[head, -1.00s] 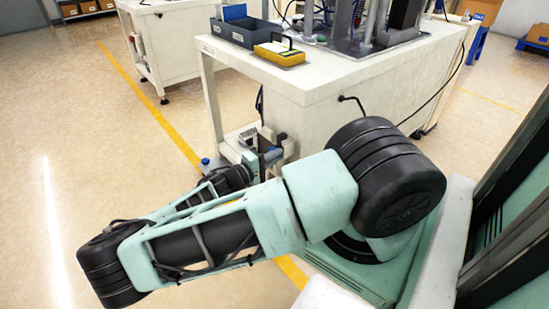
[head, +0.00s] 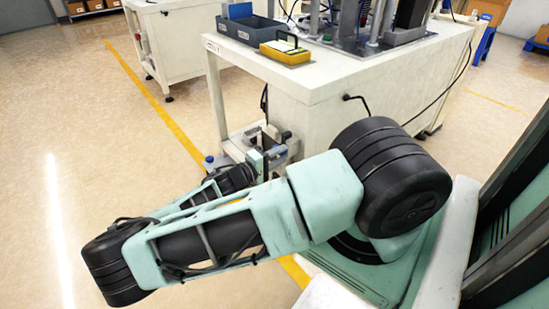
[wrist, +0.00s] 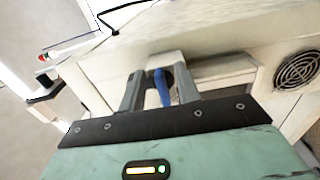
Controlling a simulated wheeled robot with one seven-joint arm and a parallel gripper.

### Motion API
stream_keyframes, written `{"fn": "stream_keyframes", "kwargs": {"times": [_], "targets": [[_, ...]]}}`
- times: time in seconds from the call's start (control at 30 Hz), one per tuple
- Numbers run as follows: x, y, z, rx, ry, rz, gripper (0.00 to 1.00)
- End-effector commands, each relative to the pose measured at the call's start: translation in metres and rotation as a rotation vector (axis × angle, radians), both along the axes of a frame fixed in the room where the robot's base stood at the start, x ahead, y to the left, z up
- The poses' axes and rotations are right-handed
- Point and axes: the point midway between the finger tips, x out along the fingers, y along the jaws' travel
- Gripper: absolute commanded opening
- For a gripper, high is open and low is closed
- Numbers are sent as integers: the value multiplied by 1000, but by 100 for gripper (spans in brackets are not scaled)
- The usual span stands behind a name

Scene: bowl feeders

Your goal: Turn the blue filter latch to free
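The blue filter latch (wrist: 162,88) shows in the wrist view as a short blue lever pointing toward the camera, on a pale housing with a dark round part behind it. My gripper (wrist: 160,92) is open, with one grey finger on each side of the latch. Gaps show between the latch and both fingers; I cannot tell how deep it sits between them. In the head view my gripper (head: 272,150) is at the side of the white bench, partly hidden by my arm, and the latch cannot be made out.
The white bench (head: 310,85) carries a grey tray (head: 238,31) and a yellow device (head: 286,52). A small blue-topped part (head: 209,159) stands by my gripper. A round fan grille (wrist: 297,69) is at the right in the wrist view. Floor to the left is open.

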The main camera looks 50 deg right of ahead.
Motion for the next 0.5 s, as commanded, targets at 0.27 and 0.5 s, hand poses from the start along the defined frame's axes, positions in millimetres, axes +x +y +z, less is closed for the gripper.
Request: {"fn": "stream_keyframes", "kwargs": {"times": [0.27,0.5], "targets": [[9,32,0,3,-2,5,33],[22,87,0,5,-2,5,33]]}}
